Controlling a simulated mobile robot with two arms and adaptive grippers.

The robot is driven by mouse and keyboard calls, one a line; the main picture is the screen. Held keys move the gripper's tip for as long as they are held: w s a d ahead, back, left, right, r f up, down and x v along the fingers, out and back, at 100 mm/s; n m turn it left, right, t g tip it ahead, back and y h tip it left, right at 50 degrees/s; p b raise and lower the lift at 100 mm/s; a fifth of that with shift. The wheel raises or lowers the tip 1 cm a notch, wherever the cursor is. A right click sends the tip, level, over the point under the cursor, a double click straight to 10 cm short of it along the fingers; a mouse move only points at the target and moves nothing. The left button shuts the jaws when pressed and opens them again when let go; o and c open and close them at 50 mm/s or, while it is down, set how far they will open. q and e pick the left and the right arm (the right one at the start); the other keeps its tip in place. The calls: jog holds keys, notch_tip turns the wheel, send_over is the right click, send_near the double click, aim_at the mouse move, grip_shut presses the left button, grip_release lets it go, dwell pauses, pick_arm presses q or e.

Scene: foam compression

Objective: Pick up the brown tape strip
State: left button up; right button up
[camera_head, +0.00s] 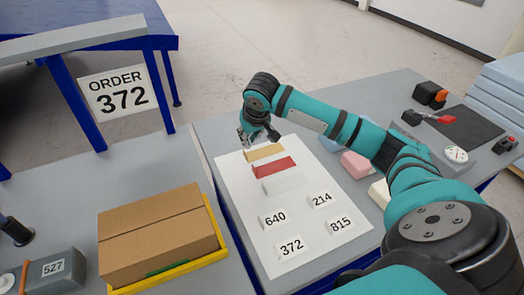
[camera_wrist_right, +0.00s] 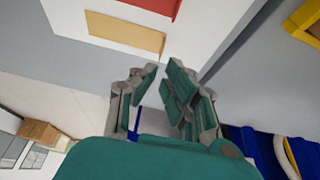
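The brown tape strip (camera_head: 264,153) lies on a white sheet (camera_head: 240,200), at the far end of a row with a red strip (camera_head: 272,167) and a white strip (camera_head: 284,182). In the right wrist view the tan strip (camera_wrist_right: 125,36) lies ahead of the fingers and to the left. My right gripper (camera_head: 256,138) is above the sheet's far edge, close to the brown strip. In the right wrist view my right gripper (camera_wrist_right: 164,72) has a gap between its fingers and holds nothing. My left gripper is not visible.
Number cards (camera_head: 291,248) stand on the near part of the sheet. A cardboard box (camera_head: 155,240) sits in a yellow tray at the left. A pink block (camera_head: 356,165) is right of the sheet, partly beneath my right arm. A dark mat (camera_head: 462,133) lies farther right.

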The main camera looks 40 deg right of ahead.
send_over(245, 153)
jog(key=s, duration=0.2)
notch_tip(245, 153, down, 4)
jog(key=shift+a+f, duration=0.1)
jog(key=shift+w+f+p, duration=0.1)
jog(key=shift+f+p, duration=0.1)
jog(key=shift+p, duration=0.2)
jog(key=x, duration=0.2)
jog(key=p+x, duration=0.1)
jog(key=x, duration=0.1)
jog(key=shift+w+f, duration=0.2)
jog(key=shift+f, duration=0.15)
jog(key=shift+s, duration=0.1)
grip_shut()
jog(key=shift+r, duration=0.1)
